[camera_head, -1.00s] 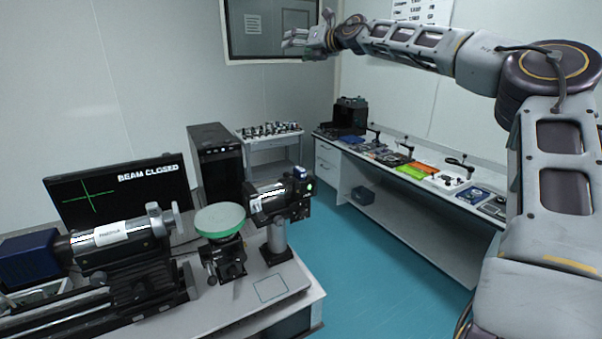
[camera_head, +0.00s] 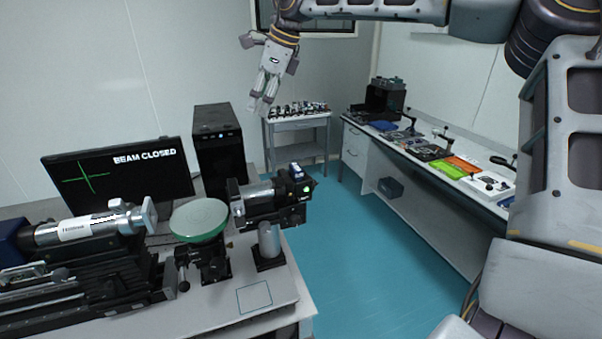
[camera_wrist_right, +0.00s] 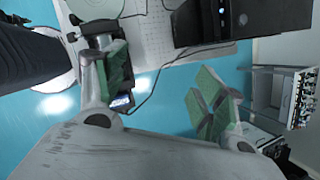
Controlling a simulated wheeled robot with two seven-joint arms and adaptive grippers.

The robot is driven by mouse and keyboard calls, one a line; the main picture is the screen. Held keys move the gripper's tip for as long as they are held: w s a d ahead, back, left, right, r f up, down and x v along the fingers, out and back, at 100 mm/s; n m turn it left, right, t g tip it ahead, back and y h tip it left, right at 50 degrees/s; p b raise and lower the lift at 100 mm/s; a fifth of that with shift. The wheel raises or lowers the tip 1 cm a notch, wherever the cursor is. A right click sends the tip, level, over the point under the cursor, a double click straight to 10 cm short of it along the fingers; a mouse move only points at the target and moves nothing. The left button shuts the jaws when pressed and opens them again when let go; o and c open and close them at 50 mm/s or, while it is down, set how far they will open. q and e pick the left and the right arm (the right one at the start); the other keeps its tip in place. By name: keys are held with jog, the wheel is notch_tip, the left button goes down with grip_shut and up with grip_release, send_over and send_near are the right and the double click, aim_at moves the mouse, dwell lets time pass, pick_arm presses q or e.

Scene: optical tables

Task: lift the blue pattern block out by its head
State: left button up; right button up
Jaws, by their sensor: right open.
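My right gripper (camera_head: 264,98) hangs fingers down, above and behind the device in the head view, well apart from the block. It is open and empty. In the right wrist view its two green-padded fingers (camera_wrist_right: 166,88) stand wide apart. My left gripper is not in view.
A green-rimmed disc (camera_head: 199,219) on a black mount stands left of the device. A monitor (camera_head: 117,181) and a black computer tower (camera_head: 219,152) stand behind. A side cart (camera_head: 299,125) and a long bench (camera_head: 422,168) lie beyond the blue floor.

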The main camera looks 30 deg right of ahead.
jog(key=s+d+f+n+g+h, duration=0.2)
jog(key=s+d+n+g, duration=0.2)
jog(key=s, duration=0.4)
jog(key=shift+d+f+n, duration=0.2)
jog(key=shift+d+n, duration=0.05)
jog(key=shift+n, duration=0.15)
jog(key=shift+s+f, duration=0.1)
send_over(296, 166)
jog(key=shift+s+a+f+p, duration=0.15)
jog(key=shift+s+f, duration=0.1)
jog(key=shift+f, duration=1.9)
jog(key=shift+s+d+f+p, duration=0.1)
jog(key=shift+s+f+p, duration=0.1)
jog(key=shift+f, duration=1.9)
jog(key=shift+w+f+p, duration=0.2)
jog(key=shift+f+p, duration=0.2)
jog(key=shift+f, duration=0.9)
jog(key=shift+w+f+p, duration=0.15)
jog(key=shift+f+p, duration=0.2)
jog(key=shift+f, duration=0.9)
